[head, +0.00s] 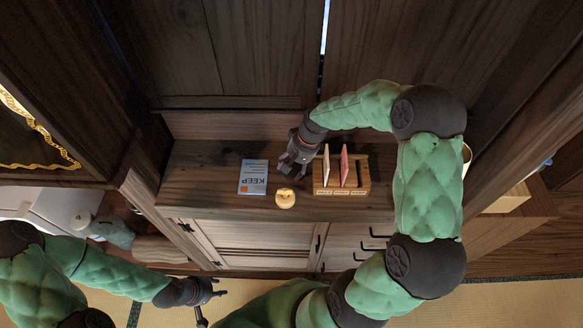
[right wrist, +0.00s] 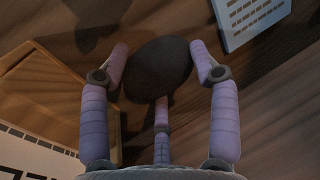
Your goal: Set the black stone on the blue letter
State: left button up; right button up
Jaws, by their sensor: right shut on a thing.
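The black stone (right wrist: 157,67) is a dark, smooth oval between the fingers of my right gripper (right wrist: 158,85), which is shut on it. In the head view my right gripper (head: 291,167) is over the cabinet top, just right of the blue letter; the stone cannot be made out there. The blue letter (head: 253,177) lies flat, with KEEP printed on it and a small orange mark. Its corner shows at the top right of the right wrist view (right wrist: 250,20), apart from the stone. My left gripper (head: 212,289) is open and empty, low in front of the cabinet.
A wooden rack (head: 342,190) with upright cards, one pink (head: 344,166), stands right of the letter. The cabinet top (head: 205,185) is bare left of the letter. A wooden wall rises behind.

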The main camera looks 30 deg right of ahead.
aim_at(293, 166)
jog(key=shift+r, duration=0.5)
notch_tip(293, 166, up, 2)
jog(key=shift+r+p, duration=0.15)
jog(key=shift+p, duration=0.15)
jog(key=s+a+r+p, duration=0.2)
jog(key=s+a+r, duration=0.2)
jog(key=s+r, duration=0.5)
jog(key=shift+s+a+r, duration=0.2)
jog(key=shift+s+r, duration=0.1)
jog(key=shift+s, duration=1.9)
